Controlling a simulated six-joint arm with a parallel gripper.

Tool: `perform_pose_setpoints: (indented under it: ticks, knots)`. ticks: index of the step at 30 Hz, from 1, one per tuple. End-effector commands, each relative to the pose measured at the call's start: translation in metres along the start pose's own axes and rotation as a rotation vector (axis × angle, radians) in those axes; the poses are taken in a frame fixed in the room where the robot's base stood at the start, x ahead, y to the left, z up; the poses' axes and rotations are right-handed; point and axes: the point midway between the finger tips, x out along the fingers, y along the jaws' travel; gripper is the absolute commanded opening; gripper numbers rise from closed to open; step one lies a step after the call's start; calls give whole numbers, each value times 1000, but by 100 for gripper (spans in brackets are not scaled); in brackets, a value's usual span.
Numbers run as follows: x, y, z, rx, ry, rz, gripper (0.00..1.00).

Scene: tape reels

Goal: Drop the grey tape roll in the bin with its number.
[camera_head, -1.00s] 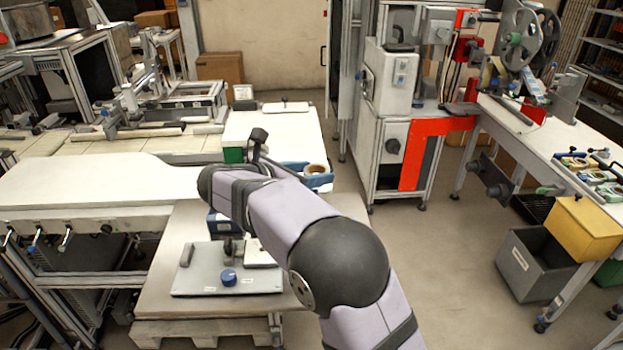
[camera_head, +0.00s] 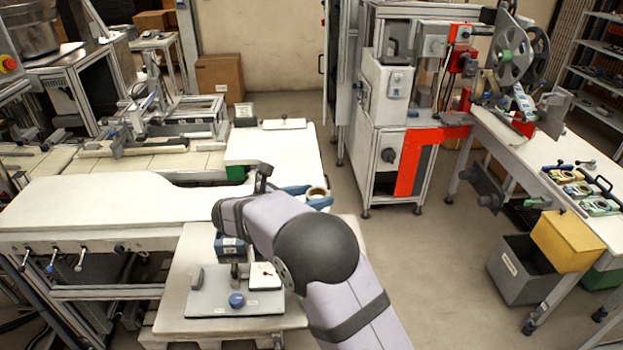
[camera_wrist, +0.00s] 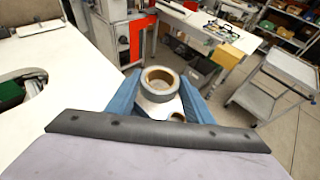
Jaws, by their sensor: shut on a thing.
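The grey tape roll (camera_wrist: 160,80) has a pale tan core and sits between the two blue fingers of my gripper (camera_wrist: 160,103) in the wrist view. My gripper is shut on it. In the head view the roll (camera_head: 317,192) shows small beside the blue fingers, partly hidden by my arm. A grey bin (camera_head: 515,282) with a white label stands on the right, below the long bench. A yellow bin (camera_head: 567,241) hangs at that bench's edge, and part of a green bin (camera_head: 602,278) shows beside it. No number is legible on any bin or on the roll.
The right bench (camera_head: 520,150) carries several coloured tape dispensers (camera_head: 570,187) and a reel machine. A white worktable (camera_head: 280,148) lies beyond my gripper. Open floor (camera_head: 420,260) lies between my arm and the bins. A grey cart (camera_wrist: 265,95) stands right in the wrist view.

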Motion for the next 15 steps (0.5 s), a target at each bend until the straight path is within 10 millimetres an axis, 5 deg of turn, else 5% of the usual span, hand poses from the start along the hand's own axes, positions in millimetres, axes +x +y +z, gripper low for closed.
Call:
perform_pose_setpoints:
  ticks: [15]
  knots:
    - [13, 40, -5, -10, 0, 28, 22]
